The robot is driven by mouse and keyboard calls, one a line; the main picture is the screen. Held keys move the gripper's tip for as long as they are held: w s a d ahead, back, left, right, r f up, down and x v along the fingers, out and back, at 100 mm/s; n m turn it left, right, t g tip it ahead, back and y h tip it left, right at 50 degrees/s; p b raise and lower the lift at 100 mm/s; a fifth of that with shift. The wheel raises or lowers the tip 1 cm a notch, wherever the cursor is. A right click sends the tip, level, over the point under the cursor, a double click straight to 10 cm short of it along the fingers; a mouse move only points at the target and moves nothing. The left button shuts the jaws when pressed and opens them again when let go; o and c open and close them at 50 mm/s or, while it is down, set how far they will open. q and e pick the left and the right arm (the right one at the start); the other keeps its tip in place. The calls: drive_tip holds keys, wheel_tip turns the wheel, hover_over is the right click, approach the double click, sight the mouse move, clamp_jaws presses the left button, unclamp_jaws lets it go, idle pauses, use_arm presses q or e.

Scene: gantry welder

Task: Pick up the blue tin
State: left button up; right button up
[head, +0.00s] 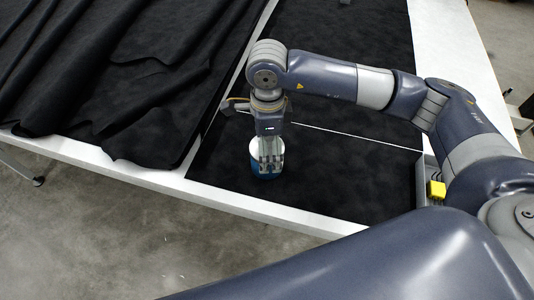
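The blue tin (266,176) stands on the black cloth of the table, near the front edge. It has a pale top and a blue lower side. My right gripper (271,165) points down right at the tin, and its fingers cover part of the tin's top and near side. I cannot tell whether the fingers are closed on it. My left gripper is not in view.
A white table edge (262,208) runs in front of the tin. A thick, folded black cloth (120,80) covers the left part of the table. A yellow block (437,189) sits at the right by my arm. Black surface behind the tin is clear.

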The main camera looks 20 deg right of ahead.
drive_tip(key=shift+f, duration=0.3)
wheel_tip(320, 180, down, 4)
drive_tip(key=shift+r+p, duration=0.25)
drive_tip(key=shift+p, duration=1)
drive_tip(key=shift+f, duration=0.65)
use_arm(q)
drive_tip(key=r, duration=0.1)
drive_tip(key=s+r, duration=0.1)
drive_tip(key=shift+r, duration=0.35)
use_arm(e)
drive_tip(key=shift+w+a+r, duration=0.1)
drive_tip(key=c, duration=1.5)
